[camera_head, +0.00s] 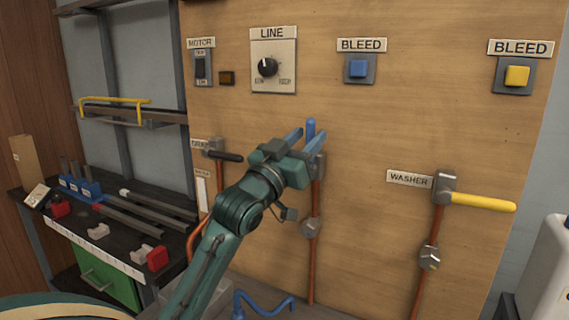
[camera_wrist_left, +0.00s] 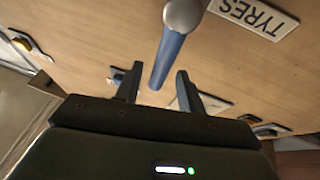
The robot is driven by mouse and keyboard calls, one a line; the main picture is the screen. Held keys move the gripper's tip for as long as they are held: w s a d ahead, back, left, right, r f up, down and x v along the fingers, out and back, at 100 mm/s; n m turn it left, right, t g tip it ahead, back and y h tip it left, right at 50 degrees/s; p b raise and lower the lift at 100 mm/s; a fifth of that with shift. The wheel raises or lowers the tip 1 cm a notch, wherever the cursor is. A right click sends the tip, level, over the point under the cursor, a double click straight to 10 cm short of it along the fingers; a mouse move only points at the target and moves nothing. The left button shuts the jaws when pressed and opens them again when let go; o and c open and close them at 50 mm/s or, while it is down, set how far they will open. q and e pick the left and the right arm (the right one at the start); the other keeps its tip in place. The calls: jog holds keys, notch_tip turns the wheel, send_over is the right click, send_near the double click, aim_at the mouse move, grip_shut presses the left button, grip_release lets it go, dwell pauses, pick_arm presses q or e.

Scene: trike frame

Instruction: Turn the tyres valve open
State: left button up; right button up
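The tyres valve's blue handle (camera_head: 310,128) stands about upright on the wooden panel, roughly in line with its copper pipe. Its label, TYRES (camera_wrist_left: 255,15), and its round grey hub (camera_wrist_left: 183,14) show in the left wrist view; my gripper covers most of the valve in the head view. My left gripper (camera_head: 306,138) is open at the handle. In the left wrist view the blue handle (camera_wrist_left: 167,60) reaches between the two spread fingers (camera_wrist_left: 158,88), with gaps on both sides. My right gripper is in neither view.
A drain valve with a black handle (camera_head: 226,156) is close on the left. A washer valve with a yellow handle (camera_head: 482,202) is on the right. Switches, a LINE knob (camera_head: 268,67) and BLEED buttons (camera_head: 358,68) sit above. A bench with tools (camera_head: 120,232) stands at left.

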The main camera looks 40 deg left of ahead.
pick_arm(q)
jog(key=v, duration=1.1)
jog(key=shift+s, duration=0.15)
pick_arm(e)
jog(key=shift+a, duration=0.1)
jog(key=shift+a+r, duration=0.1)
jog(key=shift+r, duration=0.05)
pick_arm(q)
jog(key=shift+s, duration=0.1)
